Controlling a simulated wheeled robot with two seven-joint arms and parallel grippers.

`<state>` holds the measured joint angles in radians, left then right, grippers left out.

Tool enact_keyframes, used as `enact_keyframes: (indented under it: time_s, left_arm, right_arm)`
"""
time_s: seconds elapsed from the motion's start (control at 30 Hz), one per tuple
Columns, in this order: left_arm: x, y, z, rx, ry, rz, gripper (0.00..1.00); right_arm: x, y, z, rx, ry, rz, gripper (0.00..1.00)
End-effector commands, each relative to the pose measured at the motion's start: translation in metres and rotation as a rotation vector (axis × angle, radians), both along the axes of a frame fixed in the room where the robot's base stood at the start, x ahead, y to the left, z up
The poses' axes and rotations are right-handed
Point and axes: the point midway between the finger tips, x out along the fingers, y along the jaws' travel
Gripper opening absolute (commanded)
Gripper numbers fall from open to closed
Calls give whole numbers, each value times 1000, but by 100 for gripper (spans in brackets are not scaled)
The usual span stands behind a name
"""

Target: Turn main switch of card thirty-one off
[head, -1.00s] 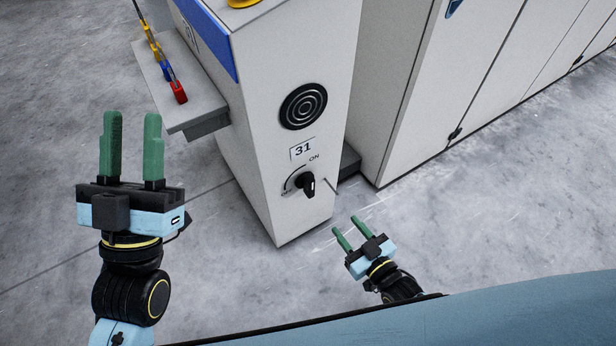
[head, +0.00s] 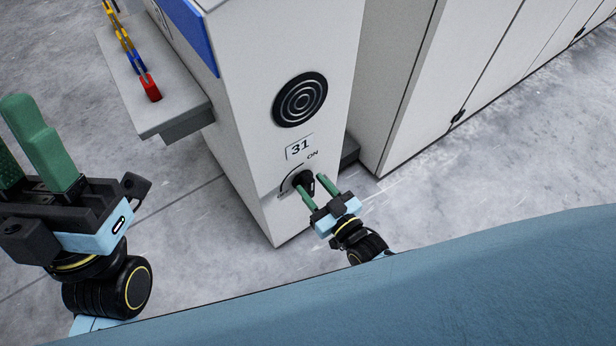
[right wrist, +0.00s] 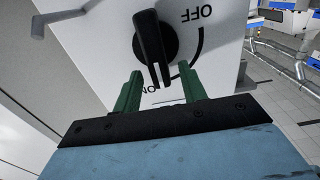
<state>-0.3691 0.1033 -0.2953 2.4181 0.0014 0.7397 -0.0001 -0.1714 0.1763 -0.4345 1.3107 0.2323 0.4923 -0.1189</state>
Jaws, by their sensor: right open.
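The main switch is a black rotary knob (head: 304,181) low on the front of the pale cabinet (head: 250,150), under a plate reading 31 (head: 300,147). In the right wrist view the knob (right wrist: 152,40) has its pointer end towards the ON mark, with OFF at upper right. My right gripper (head: 311,184) is open at the knob, and its green fingers partly cover it. In the right wrist view the fingertips (right wrist: 159,72) lie either side of the pointer end; I cannot tell whether they touch. My left gripper (head: 25,135) is open and empty, partly cut off at the left edge.
A grey shelf (head: 178,112) juts from the cabinet's left side, with a red block (head: 151,87) and blue and yellow pieces on it. A round black grille (head: 300,99) is above the plate. Tall pale cabinets (head: 460,90) stand to the right.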

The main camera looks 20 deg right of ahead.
Motion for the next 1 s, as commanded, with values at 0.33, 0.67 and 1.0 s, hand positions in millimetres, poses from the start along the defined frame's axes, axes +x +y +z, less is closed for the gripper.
enact_keyframes:
  time_s: [0.33,0.67,1.0]
  left_arm:
    - [-4,1,0,-8,-29,0,36]
    - [-4,1,0,-9,-29,-1,36]
    - [-2,0,1,-6,-19,-1,36]
  right_arm:
    - [4,3,0,-1,0,-2,42]
    - [4,3,0,-1,0,-2,10]
    - [4,3,0,-20,-7,-1,0]
